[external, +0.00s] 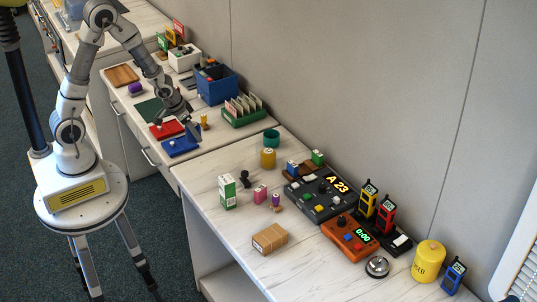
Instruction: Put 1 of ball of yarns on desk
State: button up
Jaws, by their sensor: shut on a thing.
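My gripper (189,125) is low over the far desk (178,172), above a red flat piece (167,130) and a blue flat piece (181,144). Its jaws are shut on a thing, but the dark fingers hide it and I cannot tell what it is. I cannot tell whether it touches the pieces below. A small rounded purple thing (135,88) lies on the desk left of my gripper. It may be a ball of yarn, but it is too small to be sure.
A dark green mat (149,109) and a wooden board (121,75) lie left. The near desk (210,240) holds consoles, radios and boxes, with bare top at its left.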

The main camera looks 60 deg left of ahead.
jog(key=shift+s+a, duration=0.2)
jog(key=shift+a, duration=0.1)
jog(key=w+a+f+n+y, duration=0.1)
jog(key=w+a+n, duration=0.15)
jog(key=a, duration=0.75)
jog(key=w+a+f+n+y, duration=0.1)
jog(key=w+a+n, duration=0.15)
jog(key=a, duration=0.85)
jog(key=s+a+f+n+g+y+b, duration=0.1)
jog(key=s+a+n, duration=0.1)
jog(key=a, duration=0.7)
jog(key=s+a+f+n+b, duration=0.1)
jog(key=s+a+n, duration=0.15)
jog(key=a, duration=0.65)
jog(key=shift+m, duration=0.25)
jog(key=shift+f+b, duration=1.85)
jog(key=shift+f, duration=1.5)
jog(key=shift+d+f+b, duration=0.1)
jog(key=shift+f+b, duration=0.3)
jog(key=shift+f, duration=0.05)
jog(key=o, duration=1.5)
jog(key=shift+s, duration=0.1)
jog(key=shift+r, duration=0.1)
